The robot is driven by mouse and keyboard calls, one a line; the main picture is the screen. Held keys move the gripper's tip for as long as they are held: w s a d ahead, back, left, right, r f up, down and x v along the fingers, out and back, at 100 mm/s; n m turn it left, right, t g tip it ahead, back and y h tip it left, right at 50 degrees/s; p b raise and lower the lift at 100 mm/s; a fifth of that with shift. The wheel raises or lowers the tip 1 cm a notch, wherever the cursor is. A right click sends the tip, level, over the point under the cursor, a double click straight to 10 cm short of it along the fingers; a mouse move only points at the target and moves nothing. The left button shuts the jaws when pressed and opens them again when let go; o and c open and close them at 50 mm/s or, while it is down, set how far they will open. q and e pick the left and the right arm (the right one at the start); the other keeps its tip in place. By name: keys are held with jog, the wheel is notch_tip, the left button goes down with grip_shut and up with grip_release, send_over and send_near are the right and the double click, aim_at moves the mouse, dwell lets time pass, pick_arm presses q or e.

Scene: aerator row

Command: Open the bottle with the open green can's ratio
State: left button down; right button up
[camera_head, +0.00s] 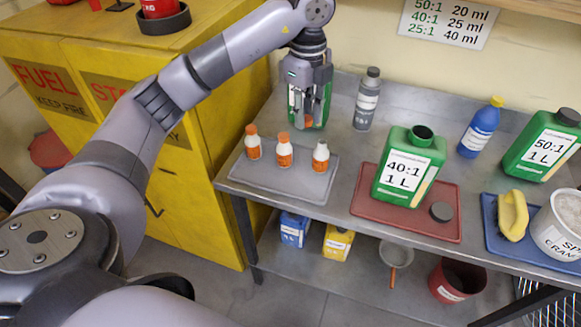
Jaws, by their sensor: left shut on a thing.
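The open green can (408,170) stands on a red tray (365,214). It reads "40:1 1 L" and its dark cap (441,211) lies beside it. My left gripper (306,112) is above and behind this tray, shut on a small orange cap (307,122). My right gripper is out of view.
A wall chart (447,20) pairs 40:1 with 25 ml. A green can (296,105) is partly hidden behind my left gripper.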

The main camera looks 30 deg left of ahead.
pick_arm(q)
notch_tip(320, 180, down, 6)
jog(key=p, duration=0.1)
send_over(303, 180)
notch_tip(303, 180, down, 9)
jog(key=shift+f, duration=0.1)
notch_tip(303, 180, down, 4)
jog(key=shift+f+p, duration=0.1)
jog(key=shift+p, duration=0.55)
jog(key=shift+f, duration=0.1)
jog(key=shift+f, duration=0.2)
jog(key=c, duration=1.7)
grip_release()
jog(key=shift+o, duration=0.2)
jog(key=shift+r, duration=0.1)
